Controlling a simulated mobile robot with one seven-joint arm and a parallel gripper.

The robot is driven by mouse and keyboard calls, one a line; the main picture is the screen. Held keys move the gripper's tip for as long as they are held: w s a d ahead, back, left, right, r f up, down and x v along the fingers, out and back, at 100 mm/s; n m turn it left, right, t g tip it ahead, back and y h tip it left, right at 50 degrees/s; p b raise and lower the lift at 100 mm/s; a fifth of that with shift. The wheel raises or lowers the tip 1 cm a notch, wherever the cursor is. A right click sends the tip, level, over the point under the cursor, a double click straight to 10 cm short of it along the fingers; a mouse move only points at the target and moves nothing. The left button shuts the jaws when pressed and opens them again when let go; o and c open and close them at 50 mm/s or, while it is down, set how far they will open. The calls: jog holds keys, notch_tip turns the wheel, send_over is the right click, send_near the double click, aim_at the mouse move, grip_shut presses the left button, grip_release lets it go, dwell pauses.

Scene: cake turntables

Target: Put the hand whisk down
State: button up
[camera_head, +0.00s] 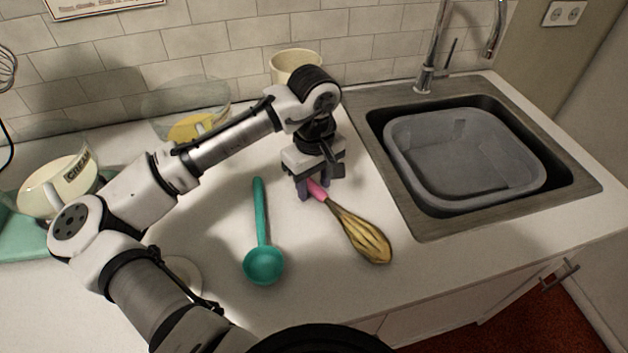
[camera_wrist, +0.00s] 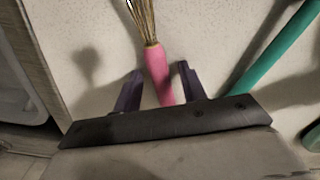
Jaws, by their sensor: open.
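The hand whisk (camera_head: 362,232) has a pink handle and a golden wire head. It lies on the white counter between the teal ladle and the sink, its wire head toward the counter's front edge. My gripper (camera_head: 311,190) is over the handle end. In the wrist view the pink handle of the whisk (camera_wrist: 158,72) runs between the two dark fingers of my gripper (camera_wrist: 158,88), with a gap on each side. The gripper is open, and the handle's far end is hidden behind the gripper body.
A teal ladle (camera_head: 262,225) lies left of the whisk. A sink with a grey basin (camera_head: 400,185) is on the right. A cream pot (camera_head: 296,62), a glass bowl (camera_head: 160,98) and a cream bowl (camera_head: 45,192) stand at the back and left. Counter in front of the whisk is clear.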

notch_tip(320, 180, up, 12)
jog(key=b, duration=0.1)
jog(key=shift+r, duration=0.2)
jog(key=shift+f, duration=0.1)
dwell(0.6)
